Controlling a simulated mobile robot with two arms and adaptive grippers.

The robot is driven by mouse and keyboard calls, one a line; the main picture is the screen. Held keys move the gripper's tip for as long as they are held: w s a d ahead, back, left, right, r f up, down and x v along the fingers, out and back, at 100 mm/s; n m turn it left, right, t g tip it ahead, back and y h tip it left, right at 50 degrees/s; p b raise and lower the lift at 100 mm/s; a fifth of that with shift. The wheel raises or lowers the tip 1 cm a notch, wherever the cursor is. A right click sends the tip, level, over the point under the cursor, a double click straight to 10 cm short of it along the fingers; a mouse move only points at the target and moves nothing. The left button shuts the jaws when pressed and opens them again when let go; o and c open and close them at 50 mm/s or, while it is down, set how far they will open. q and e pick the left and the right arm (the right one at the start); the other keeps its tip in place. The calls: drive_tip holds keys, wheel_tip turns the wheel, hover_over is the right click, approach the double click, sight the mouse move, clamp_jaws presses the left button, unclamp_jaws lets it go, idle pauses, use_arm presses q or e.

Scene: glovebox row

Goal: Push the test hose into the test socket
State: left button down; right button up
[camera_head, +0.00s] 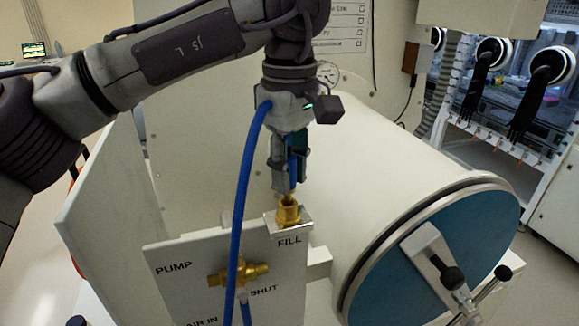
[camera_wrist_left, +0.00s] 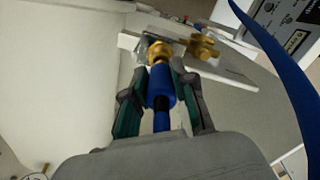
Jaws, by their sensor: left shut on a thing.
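My left gripper (camera_head: 287,188) points down above the panel and is shut on the blue end of the test hose (camera_wrist_left: 160,88). In the wrist view the gripper (camera_wrist_left: 161,85) has one finger on each side of the blue end. A narrow brass tip shows beyond the blue end. The test socket (camera_head: 289,213) is a brass fitting on a small bracket marked FILL, directly under the gripper. It also shows in the wrist view (camera_wrist_left: 159,49). The tip meets the socket's mouth; how deep it sits I cannot tell. My right gripper is not in view.
A brass valve (camera_head: 238,272) sits on the white panel (camera_head: 185,255) marked PUMP, SHUT and AIR IN. A blue hose length (camera_head: 243,190) hangs in front of the panel. A large white chamber with a blue door (camera_head: 440,255) stands close on the right.

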use_arm(q)
drive_tip(key=shift+f+b, duration=0.7)
drive_tip(key=shift+f, duration=0.45)
drive_tip(key=c, duration=0.9)
unclamp_jaws()
drive_tip(key=shift+o, duration=0.2)
drive_tip(key=shift+r, duration=0.1)
wheel_tip(320, 180, up, 12)
drive_tip(key=shift+f, duration=0.1)
drive_tip(key=shift+f, duration=0.1)
